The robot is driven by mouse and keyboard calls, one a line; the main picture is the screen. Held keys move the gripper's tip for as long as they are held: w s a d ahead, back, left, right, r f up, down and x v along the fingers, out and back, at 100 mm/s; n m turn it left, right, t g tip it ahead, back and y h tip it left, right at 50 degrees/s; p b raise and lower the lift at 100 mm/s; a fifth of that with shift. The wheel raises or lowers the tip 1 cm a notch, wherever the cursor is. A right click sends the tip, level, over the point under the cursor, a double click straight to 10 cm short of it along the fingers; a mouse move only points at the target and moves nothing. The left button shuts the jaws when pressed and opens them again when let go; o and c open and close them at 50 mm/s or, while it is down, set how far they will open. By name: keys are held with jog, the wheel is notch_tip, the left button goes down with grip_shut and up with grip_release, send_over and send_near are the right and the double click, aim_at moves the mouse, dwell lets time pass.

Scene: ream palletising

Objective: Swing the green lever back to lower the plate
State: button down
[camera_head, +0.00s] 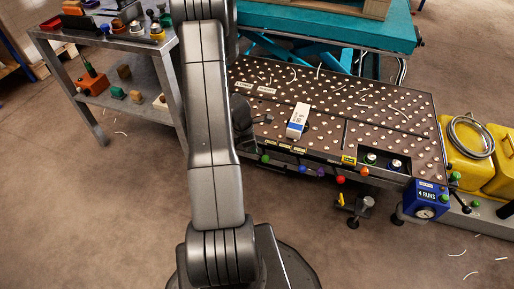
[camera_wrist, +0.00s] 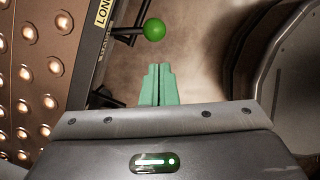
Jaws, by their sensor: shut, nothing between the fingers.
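The green lever shows in the wrist view as a green ball knob (camera_wrist: 154,29) on a short dark rod at the edge of the studded table. In the head view a green knob (camera_head: 265,158) sits at the table's front edge, just right of my arm. My gripper (camera_wrist: 158,68) is shut and empty, its green fingertips together. In the picture they lie just below the knob, with a gap between. The studded table top (camera_head: 390,113) carries a white ream packet (camera_head: 298,120). My arm hides the table's left end; I cannot tell the plate's height.
Purple (camera_head: 320,172) and orange-red (camera_head: 340,180) knobs line the same front edge. A blue gauge box (camera_head: 425,200) and yellow containers (camera_head: 465,150) stand at the right. A grey bench (camera_head: 105,40) with small parts stands at the left. Floor in front is mostly clear.

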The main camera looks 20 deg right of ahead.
jog(key=p+v, duration=0.1)
jog(key=v, duration=0.1)
jog(key=shift+a+r, duration=0.1)
jog(key=shift+r, duration=0.3)
